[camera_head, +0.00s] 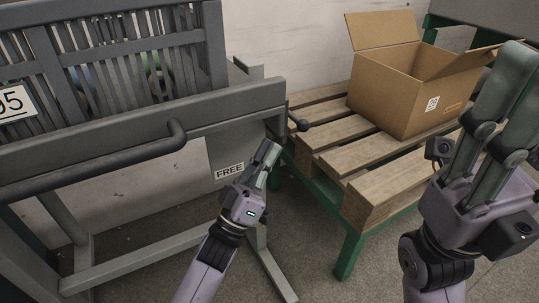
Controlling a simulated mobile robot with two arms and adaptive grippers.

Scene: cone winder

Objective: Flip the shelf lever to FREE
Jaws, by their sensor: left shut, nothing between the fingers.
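A short dark lever with a round knob (300,124) sticks out at the right end of the grey machine frame.
A thick dark bent rail (100,169) runs along the machine's front, left of my left gripper. A wooden-slatted pallet (345,140) on a green stand carries an open cardboard box (385,90). Bare floor (310,240) shows below the pallet.

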